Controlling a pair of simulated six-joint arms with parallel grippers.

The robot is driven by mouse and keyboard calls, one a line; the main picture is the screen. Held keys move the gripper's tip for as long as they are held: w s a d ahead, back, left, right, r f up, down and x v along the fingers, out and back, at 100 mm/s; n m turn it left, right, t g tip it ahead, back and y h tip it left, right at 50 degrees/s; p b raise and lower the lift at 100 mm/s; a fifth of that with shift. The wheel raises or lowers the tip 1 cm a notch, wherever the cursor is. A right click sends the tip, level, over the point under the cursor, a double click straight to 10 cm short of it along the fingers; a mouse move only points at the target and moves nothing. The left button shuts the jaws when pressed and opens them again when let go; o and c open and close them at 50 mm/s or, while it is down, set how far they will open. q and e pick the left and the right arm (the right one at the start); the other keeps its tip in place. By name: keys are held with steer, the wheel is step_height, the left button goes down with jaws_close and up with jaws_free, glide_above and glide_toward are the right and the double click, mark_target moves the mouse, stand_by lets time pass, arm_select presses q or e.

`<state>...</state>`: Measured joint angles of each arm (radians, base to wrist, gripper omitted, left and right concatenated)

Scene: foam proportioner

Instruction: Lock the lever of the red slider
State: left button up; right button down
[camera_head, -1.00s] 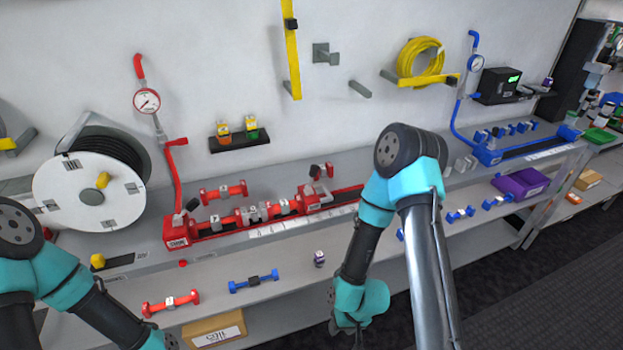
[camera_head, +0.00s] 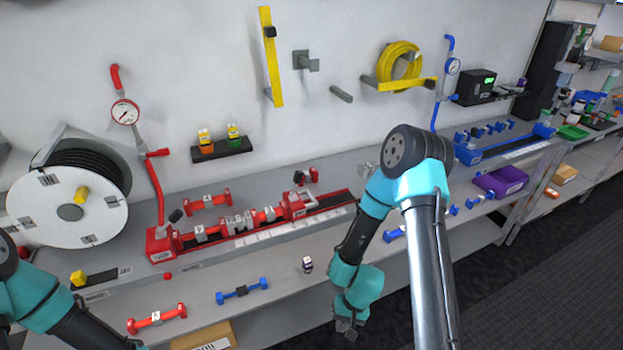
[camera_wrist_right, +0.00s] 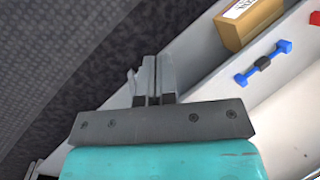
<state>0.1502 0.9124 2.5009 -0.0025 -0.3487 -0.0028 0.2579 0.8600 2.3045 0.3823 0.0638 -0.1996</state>
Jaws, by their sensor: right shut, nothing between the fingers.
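The red slider (camera_head: 300,204) sits on the red rail (camera_head: 330,203) on the workbench in the head view, at the right end of a row of red pieces. Its lever, with a dark and red top (camera_head: 305,177), sticks up above it; I cannot tell whether it is locked. My right gripper (camera_head: 347,330) hangs low in front of the lower shelf, well below and to the right of the slider. In the right wrist view my right gripper (camera_wrist_right: 153,82) is shut and empty. My left arm enters at the lower left; its gripper is out of frame.
A red dumbbell-shaped piece (camera_head: 157,319), a blue one (camera_head: 242,291) and a small dark-and-white item (camera_head: 307,265) lie on the lower shelf. A hose reel (camera_head: 70,205) stands at left. A blue rail (camera_head: 505,148) is at the back right.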

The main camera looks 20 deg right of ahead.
mark_target(302, 174)
steer(key=w+d+r+m+t+y, duration=0.3)
steer(key=w+d+r+t+y, duration=0.15)
steer(key=w+r, duration=0.55)
steer(key=w+d+r+m+t+y, duration=0.35)
steer(key=w+r+t, duration=0.25)
steer(key=w+r, duration=0.4)
steer(key=w+d+r+t+y, duration=0.1)
steer(key=w+d+r+t, duration=0.3)
steer(key=r, duration=0.4)
steer(key=w+d, duration=0.1)
steer(key=d, duration=0.1)
steer(key=shift+d+y, duration=0.3)
steer(key=shift+d, duration=0.05)
steer(key=shift+t, duration=0.25)
steer(key=x, duration=0.4)
steer(key=s+a+x, duration=0.1)
steer(key=x, duration=0.6)
steer(key=shift+a+r, duration=0.25)
steer(key=shift+a, duration=0.15)
steer(key=shift+a+r, duration=0.2)
steer(key=shift+a, duration=0.55)
steer(key=shift+a+n, duration=0.1)
steer(key=shift+n, duration=0.15)
